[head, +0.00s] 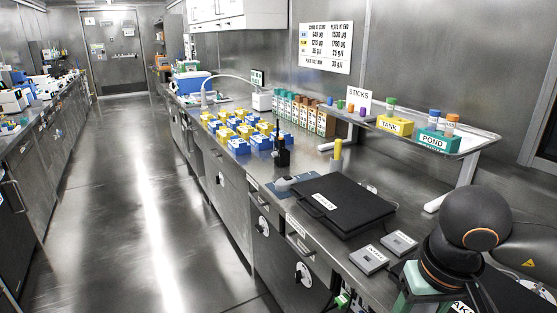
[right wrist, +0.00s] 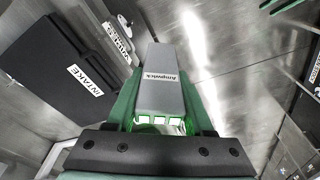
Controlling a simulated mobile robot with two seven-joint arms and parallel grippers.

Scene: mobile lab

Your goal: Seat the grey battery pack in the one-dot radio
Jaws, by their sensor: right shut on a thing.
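A grey battery pack (right wrist: 165,75) marked "Ampwick" is held lengthwise between the green fingers of my right gripper (right wrist: 160,92) in the right wrist view. The gripper is shut on it, and the pack's far end points away from the wrist. A black handheld radio (head: 282,150) with an antenna stands upright on the counter in the head view, beyond the black case. Its dots are too small to make out. My right arm fills the lower right of the head view, well to the near side of the radio. My left gripper is not in view.
A closed black case (head: 345,205) lies on the counter (head: 400,278), with two small grey boxes (head: 368,260) nearer. Blue and yellow bins (head: 240,130) stand beyond the radio. A raised tray (head: 465,143) is at right. A black INTAKE surface (right wrist: 60,60) shows in the wrist view.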

